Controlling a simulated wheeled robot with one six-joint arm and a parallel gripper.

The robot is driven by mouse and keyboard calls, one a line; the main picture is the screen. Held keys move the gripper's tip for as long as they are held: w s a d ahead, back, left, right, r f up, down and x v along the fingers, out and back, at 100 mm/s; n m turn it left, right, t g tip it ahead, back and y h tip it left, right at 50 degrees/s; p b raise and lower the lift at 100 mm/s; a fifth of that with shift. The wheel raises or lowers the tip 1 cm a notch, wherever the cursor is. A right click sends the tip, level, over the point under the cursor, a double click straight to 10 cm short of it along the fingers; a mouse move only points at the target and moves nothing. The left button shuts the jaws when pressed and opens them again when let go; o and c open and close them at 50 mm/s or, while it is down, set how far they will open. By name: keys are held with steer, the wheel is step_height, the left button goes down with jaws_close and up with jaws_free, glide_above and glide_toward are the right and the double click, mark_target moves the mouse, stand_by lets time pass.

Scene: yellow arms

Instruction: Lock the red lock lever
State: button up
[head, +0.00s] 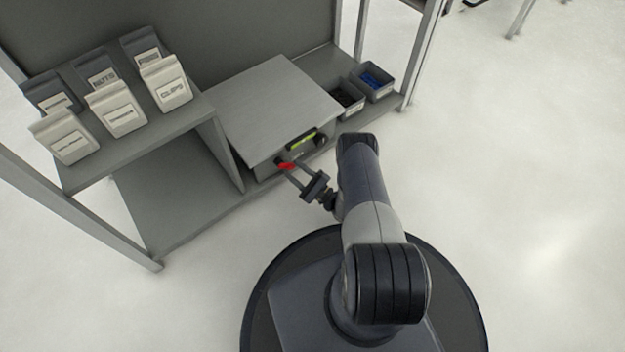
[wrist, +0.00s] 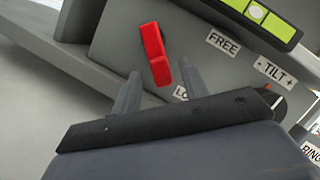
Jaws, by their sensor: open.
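The red lock lever (head: 286,166) sits on the front face of a grey box (head: 265,112). In the wrist view the red lever (wrist: 153,45) is large, its handle running from upper left to lower right. A FREE label (wrist: 222,43) is to its right, and a label starting "LO" (wrist: 181,93) below is partly hidden. My gripper (head: 294,169) is open at the lever. In the wrist view its two fingers (wrist: 158,85) are apart, with the lever's lower end between them, close to the right finger. I cannot tell whether they touch.
A yellow-green level (head: 303,140) and a dark knob (head: 320,140) are on the same face. A TILT + label (wrist: 273,73) is beside them. Labelled bins (head: 116,108) stand on the left shelf. Small open bins (head: 372,82) are at right. The floor in front is clear.

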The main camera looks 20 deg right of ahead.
steer(key=s+d, duration=0.6)
steer(key=s, duration=0.3)
steer(key=shift+s+d, duration=0.25)
steer(key=shift+s, duration=0.05)
steer(key=w+a, duration=0.2)
steer(key=w, duration=0.1)
steer(key=w+a, duration=0.2)
steer(key=w, duration=0.1)
steer(key=w+a, duration=0.2)
steer(key=w, duration=0.1)
steer(key=shift+w+a, duration=0.3)
steer(key=shift+w, duration=0.05)
steer(key=shift+w+a+r, duration=0.2)
steer(key=shift+w+a, duration=0.2)
steer(key=shift+w, duration=0.2)
